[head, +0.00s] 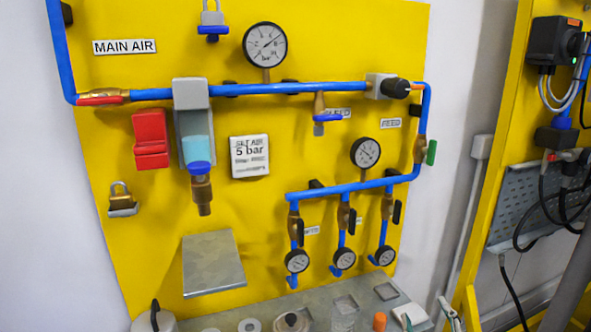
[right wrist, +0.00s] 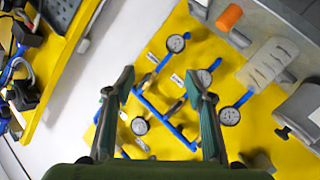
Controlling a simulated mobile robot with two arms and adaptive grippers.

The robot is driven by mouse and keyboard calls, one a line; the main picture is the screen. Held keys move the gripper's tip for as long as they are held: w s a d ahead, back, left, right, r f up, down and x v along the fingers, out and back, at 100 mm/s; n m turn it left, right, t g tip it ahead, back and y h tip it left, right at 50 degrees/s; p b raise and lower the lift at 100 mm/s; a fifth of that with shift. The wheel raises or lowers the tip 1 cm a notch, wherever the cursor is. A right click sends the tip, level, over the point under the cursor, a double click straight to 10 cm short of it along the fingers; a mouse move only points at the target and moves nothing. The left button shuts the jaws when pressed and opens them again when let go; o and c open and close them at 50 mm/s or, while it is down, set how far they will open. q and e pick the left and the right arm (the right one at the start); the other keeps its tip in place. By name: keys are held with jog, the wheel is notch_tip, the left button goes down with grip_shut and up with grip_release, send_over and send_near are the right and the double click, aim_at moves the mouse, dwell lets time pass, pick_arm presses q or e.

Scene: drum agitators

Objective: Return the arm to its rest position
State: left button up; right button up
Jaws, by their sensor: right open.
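My right gripper (right wrist: 160,80) is open, with its two dark fingers and green pads spread apart and nothing between them in the right wrist view. In the head view, what seems to be its fingertips (head: 428,310) shows small at the bottom edge, right of the shelf items. Most of the right arm is out of the picture. The left gripper is not in view.
A yellow panel (head: 330,60) carries blue pipes, valves and gauges (head: 265,45). A grey shelf below it holds several small parts, among them an orange cylinder (head: 379,321). A second yellow frame (head: 500,160) with cables stands at right. White wall lies between.

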jog(key=s+a+f+m+g+y, duration=0.1)
jog(key=s+a+f+g+y, duration=0.15)
jog(key=s+f+g, duration=0.7)
jog(key=s+a+f+m+g+y, duration=0.1)
jog(key=s+a+f+m+g, duration=0.2)
jog(key=s+f, duration=1.3)
jog(key=s+f+n, duration=0.1)
jog(key=s+f, duration=0.1)
jog(key=f, duration=0.9)
jog(key=s+f+n, duration=0.1)
jog(key=s+f, duration=0.1)
jog(key=f, duration=1)
jog(key=s+d+f+g, duration=0.2)
jog(key=s+f, duration=1.4)
jog(key=s, duration=0.1)
jog(key=shift+d+f, duration=0.2)
jog(key=shift+d, duration=0.15)
jog(key=shift+s, duration=0.1)
